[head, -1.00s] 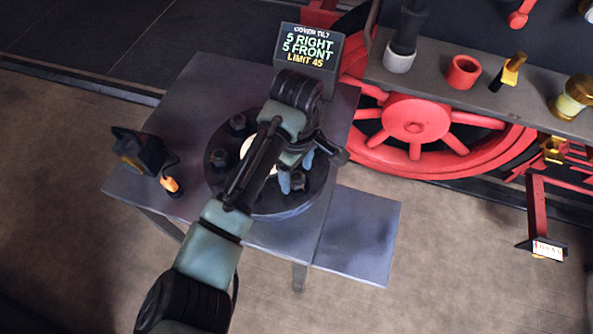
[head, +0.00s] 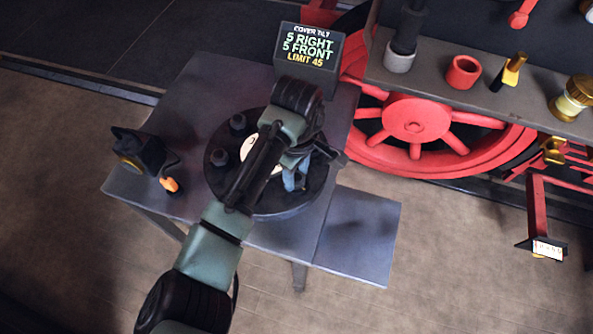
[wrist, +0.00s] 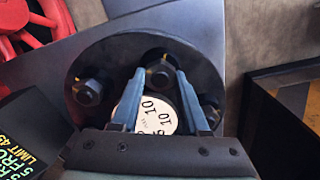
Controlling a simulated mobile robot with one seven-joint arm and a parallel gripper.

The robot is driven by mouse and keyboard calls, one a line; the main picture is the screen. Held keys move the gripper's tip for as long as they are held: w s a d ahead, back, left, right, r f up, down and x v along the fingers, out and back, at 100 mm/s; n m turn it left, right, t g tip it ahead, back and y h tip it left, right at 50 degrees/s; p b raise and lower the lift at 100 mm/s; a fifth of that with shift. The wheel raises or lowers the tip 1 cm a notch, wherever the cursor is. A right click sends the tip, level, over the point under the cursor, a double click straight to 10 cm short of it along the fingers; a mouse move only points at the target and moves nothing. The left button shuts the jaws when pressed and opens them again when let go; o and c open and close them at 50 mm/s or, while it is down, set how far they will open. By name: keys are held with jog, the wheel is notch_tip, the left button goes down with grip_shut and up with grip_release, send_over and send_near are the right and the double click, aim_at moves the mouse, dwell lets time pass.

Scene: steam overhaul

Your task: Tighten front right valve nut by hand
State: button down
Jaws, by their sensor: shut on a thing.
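The round dark cover (head: 235,198) lies on the grey table, with dark nuts standing around its rim and a pale printed disc at its middle. My gripper (head: 293,188) points down at the cover's front right part. In the wrist view my blue fingers (wrist: 161,74) are on either side of a dark valve nut (wrist: 160,76), shut on it. Another nut (wrist: 90,92) stands left of the fingers, and one more (wrist: 210,108) is partly hidden by the right finger. In the head view the fingers and arm hide the gripped nut.
A display (head: 310,48) behind the cover reads cover tilt 5 right, 5 front, limit 45. A dark device (head: 138,150) with an orange-tipped part (head: 170,185) stands on the table's left. A red wheel (head: 415,120) and a shelf (head: 430,70) are at right.

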jog(key=shift+r+p, duration=0.15)
jog(key=shift+p, duration=0.25)
jog(key=p, duration=0.1)
jog(key=m+p, duration=0.1)
jog(key=p, duration=0.1)
jog(key=shift+s+d+r+m, duration=0.1)
jog(key=shift+r+m, duration=0.05)
jog(key=shift+m, duration=0.15)
jog(key=shift+m+p, duration=0.8)
jog(key=shift+p, duration=0.3)
jog(key=m, duration=0.1)
jog(key=m+p, duration=0.1)
jog(key=m, duration=0.2)
jog(key=shift+f+p, duration=0.25)
jog(key=shift+p, duration=0.15)
jog(key=m+p, duration=0.1)
jog(key=m, duration=0.5)
jog(key=shift+m, duration=0.3)
jog(key=shift+w, duration=0.2)
jog(key=shift+c, duration=2)
grip_release()
jog(key=shift+s, duration=0.1)
